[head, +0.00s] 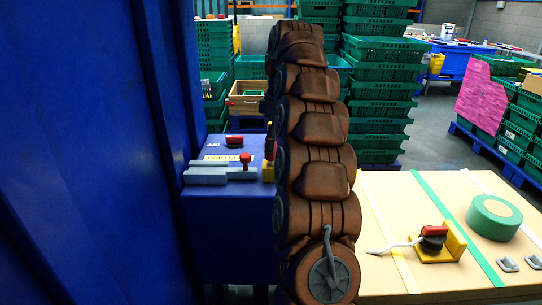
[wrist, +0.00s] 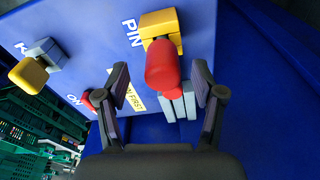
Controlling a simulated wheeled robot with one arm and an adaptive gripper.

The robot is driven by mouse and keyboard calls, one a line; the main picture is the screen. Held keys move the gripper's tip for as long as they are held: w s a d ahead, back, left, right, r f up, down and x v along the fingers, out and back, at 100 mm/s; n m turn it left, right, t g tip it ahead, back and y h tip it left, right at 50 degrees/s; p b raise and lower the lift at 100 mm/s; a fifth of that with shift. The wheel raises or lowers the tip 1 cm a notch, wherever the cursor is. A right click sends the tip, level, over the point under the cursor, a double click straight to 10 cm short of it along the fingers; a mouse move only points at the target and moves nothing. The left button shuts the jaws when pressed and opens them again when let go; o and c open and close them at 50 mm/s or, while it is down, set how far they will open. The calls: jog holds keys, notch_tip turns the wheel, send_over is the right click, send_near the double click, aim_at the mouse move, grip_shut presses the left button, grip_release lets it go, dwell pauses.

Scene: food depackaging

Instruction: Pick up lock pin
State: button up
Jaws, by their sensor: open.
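In the wrist view, the lock pin (wrist: 163,66) shows as a thick red handle in front of a yellow bracket (wrist: 158,24), beside the printed word PIN on the blue panel. My gripper (wrist: 160,84) is open. Its two dark fingers stand on either side of the red handle's lower end, with a gap on both sides. No contact is visible. In the head view, my arm hides the gripper and most of this spot. A sliver of the yellow bracket (head: 267,172) shows at the arm's left edge.
Grey blocks with a red knob (head: 245,158) sit on the blue cabinet (head: 228,215), near a red-and-black switch (head: 234,141). A cardboard box (head: 385,205) at right bears a green tape roll (head: 494,217) and a yellow bracket with a red-and-black piece (head: 436,240). A blue wall stands close left.

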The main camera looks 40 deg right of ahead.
aim_at(270, 158)
jog(key=shift+w+a+f+p, duration=0.1)
jog(key=shift+f+p, duration=0.1)
jog(key=shift+f, duration=0.55)
jog(key=shift+a+f+p, duration=0.15)
jog(key=shift+f+p, duration=0.1)
jog(key=shift+f, duration=0.45)
jog(key=shift+w+a+f+p, duration=0.1)
jog(key=shift+f+p, duration=0.1)
jog(key=shift+f, duration=0.55)
jog(key=shift+c, duration=0.2)
grip_shut()
jog(key=shift+r, duration=0.1)
